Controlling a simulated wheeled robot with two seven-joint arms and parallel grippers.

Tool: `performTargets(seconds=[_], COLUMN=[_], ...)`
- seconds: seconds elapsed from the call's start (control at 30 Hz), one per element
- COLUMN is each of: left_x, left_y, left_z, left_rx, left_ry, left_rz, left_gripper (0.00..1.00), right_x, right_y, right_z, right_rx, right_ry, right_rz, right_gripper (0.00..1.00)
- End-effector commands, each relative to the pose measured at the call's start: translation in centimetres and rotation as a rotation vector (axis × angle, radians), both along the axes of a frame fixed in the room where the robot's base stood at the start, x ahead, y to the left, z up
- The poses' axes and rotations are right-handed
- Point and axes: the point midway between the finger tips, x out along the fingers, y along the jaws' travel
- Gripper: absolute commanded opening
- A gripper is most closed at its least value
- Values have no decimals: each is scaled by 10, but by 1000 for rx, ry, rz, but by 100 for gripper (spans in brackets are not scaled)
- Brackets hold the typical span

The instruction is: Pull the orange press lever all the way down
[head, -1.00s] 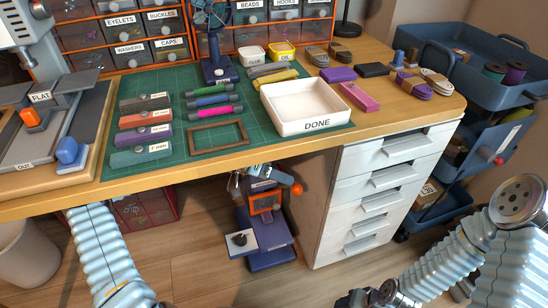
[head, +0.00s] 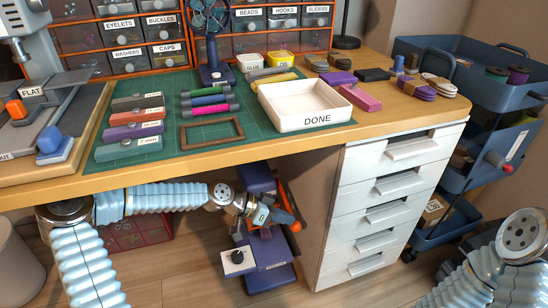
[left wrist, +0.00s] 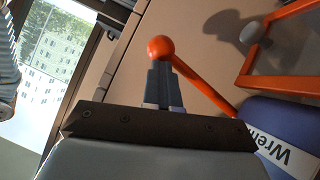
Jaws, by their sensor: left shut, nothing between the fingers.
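The orange press lever (head: 287,203) is on the blue press (head: 270,279) under the workbench. It slopes down to the right and ends in an orange ball knob (head: 296,227). My left gripper (head: 280,217) is shut and empty, in front of the press and beside the knob. In the left wrist view its closed fingertips (left wrist: 160,68) point at the ball knob (left wrist: 160,48) and overlap its lower edge; I cannot tell whether they touch. The lever rod (left wrist: 205,84) runs from the knob down to the right. My right gripper is out of view.
The workbench edge (head: 215,160) lies just above my left forearm. White drawers (head: 385,215) stand right of the press. A white plate with a dark knob (head: 238,262) sticks out at the press's front. A red bin (head: 140,236) is behind my left arm. A blue cart (head: 450,80) stands at right.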

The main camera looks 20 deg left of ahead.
Motion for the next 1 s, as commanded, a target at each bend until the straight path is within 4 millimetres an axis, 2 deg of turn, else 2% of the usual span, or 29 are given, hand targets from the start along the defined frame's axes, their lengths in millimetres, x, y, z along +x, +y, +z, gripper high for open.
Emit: performTargets(seconds=[0.2, 0.73, 0.87, 1.0], left_x=[-2, -4, -7, -14], left_y=[-2, -2, 8, 28], left_z=[-9, -12, -5, 12], left_rx=[-3, -1, -1, -2], left_ry=[5, 11, 8, 5], left_rz=[-6, -11, -6, -1], left_gripper=[0, 0, 0, 0], right_x=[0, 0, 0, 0], right_y=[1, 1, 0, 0], right_z=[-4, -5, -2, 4], right_rx=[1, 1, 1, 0], right_ry=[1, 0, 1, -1], right_rz=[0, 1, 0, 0], right_gripper=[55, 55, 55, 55])
